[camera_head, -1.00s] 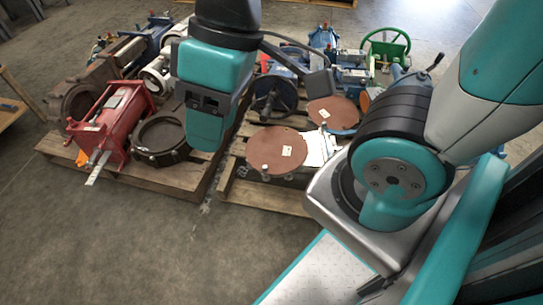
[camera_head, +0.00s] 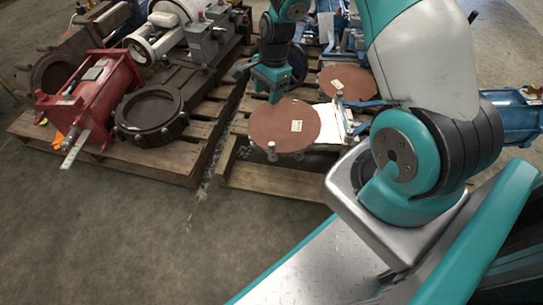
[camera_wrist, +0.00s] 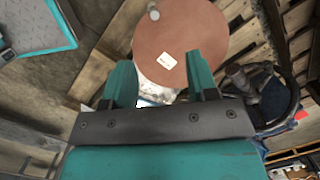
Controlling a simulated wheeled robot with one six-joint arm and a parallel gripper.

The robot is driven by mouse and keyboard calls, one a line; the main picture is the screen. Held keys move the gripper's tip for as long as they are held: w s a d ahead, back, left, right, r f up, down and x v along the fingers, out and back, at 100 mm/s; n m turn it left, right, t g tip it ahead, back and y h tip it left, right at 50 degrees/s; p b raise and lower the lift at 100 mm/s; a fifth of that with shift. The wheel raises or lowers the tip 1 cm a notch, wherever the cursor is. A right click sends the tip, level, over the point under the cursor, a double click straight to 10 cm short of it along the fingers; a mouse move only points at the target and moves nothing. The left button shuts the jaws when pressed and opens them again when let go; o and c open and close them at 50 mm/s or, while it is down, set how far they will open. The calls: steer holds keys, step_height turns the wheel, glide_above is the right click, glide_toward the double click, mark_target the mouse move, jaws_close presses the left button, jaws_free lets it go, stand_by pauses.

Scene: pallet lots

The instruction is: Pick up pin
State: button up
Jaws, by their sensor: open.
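A small grey pin-like piece (camera_head: 271,150) stands at the near edge of a round reddish-brown disc (camera_head: 283,126) in the head view. In the wrist view what looks like the same pin (camera_wrist: 153,13) shows at the top, near the edge of the disc (camera_wrist: 190,35). My gripper (camera_head: 274,96) hangs over the far side of the disc, apart from the pin. In the wrist view my gripper (camera_wrist: 161,78) has its two teal fingers spread with nothing between them, and the pin lies beyond the fingertips. A white label lies on the disc.
A second brown disc (camera_head: 347,82) lies behind, with a similar grey piece (camera_head: 339,96) near it. A red machine (camera_head: 90,95) and a dark ring flange (camera_head: 152,114) sit on the left pallet. Bare floor (camera_head: 150,240) lies in front.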

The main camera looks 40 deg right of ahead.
step_height(320, 180, down, 7)
steer(key=d+m+b, duration=0.1)
steer(key=d+m, duration=0.1)
steer(key=d, duration=0.1)
steer(key=b, duration=0.6)
glide_above(272, 144)
steer(key=f, duration=1)
steer(key=shift+w+d, duration=0.35)
steer(key=shift+d, duration=0.05)
steer(key=f+b, duration=0.1)
steer(key=f, duration=0.1)
steer(key=f+b, duration=0.1)
steer(key=f, duration=0.1)
steer(key=f+b, duration=0.1)
steer(key=shift+s+a+f+b, duration=0.3)
steer(key=shift+s+f+b, duration=0.05)
steer(key=shift+f, duration=0.05)
steer(key=shift+r, duration=0.1)
jaws_close()
